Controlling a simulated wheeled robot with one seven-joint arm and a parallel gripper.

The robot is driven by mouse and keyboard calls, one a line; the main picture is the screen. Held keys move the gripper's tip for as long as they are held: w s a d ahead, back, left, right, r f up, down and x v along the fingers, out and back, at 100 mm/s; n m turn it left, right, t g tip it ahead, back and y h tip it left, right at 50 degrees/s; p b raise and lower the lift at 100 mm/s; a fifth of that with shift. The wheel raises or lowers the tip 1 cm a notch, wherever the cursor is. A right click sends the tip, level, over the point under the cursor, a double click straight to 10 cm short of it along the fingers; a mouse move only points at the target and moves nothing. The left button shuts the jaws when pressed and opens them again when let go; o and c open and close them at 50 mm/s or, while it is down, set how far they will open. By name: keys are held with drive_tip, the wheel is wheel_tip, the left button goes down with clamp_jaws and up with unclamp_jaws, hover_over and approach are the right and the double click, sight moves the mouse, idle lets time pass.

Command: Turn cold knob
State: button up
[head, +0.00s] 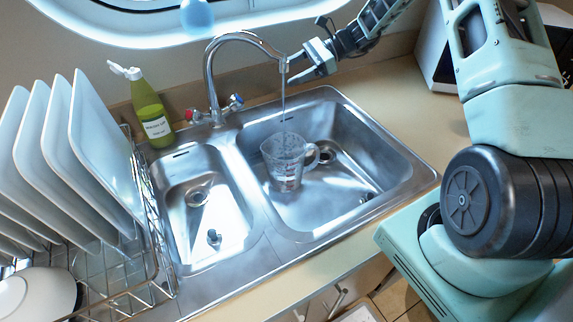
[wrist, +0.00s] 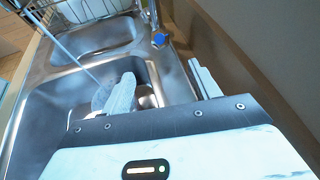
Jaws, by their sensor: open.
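The cold knob, with a blue end (head: 236,101), is on the right side of the faucet base. It also shows as a blue spot (wrist: 159,39) near the top of the wrist view. The red knob (head: 191,114) is on the left side. The chrome faucet (head: 212,70) arches over the right basin, and a thin water stream (head: 283,105) falls into a clear measuring cup (head: 286,160). My gripper (head: 302,64) is open and empty beside the spout's tip, to the right of the cold knob and apart from it; whether it touches the spout is unclear.
A double steel sink (head: 265,235) fills the middle. A green soap bottle (head: 150,112) stands left of the faucet. A dish rack (head: 150,215) with white plates (head: 100,140) is at the left. The counter right of the sink (head: 400,110) is clear.

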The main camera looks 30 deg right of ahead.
sight(242, 100)
idle(0.4)
drive_tip(key=f+y, duration=0.1)
drive_tip(key=f, duration=0.1)
drive_tip(key=f+y+b, duration=0.1)
drive_tip(key=f, duration=0.1)
drive_tip(key=f+y+b, duration=0.1)
drive_tip(key=f, duration=0.1)
drive_tip(key=shift+w+d+y, duration=0.2)
drive_tip(key=shift+d+y, duration=0.05)
drive_tip(key=shift+y, duration=0.05)
drive_tip(key=shift+w+d+f+y+b, duration=0.1)
drive_tip(key=shift+d+f+y+b, duration=0.1)
drive_tip(key=shift+f+y+b, duration=0.25)
drive_tip(key=w+a+p, duration=0.1)
drive_tip(key=a, duration=0.4)
drive_tip(key=w+a+p, duration=0.1)
drive_tip(key=a+p, duration=0.1)
drive_tip(key=a, duration=0.3)
drive_tip(key=w+a+p, duration=0.1)
drive_tip(key=a+p, duration=0.1)
drive_tip(key=a, duration=0.3)
drive_tip(key=shift+a+r, duration=0.1)
drive_tip(key=shift+a, duration=0.85)
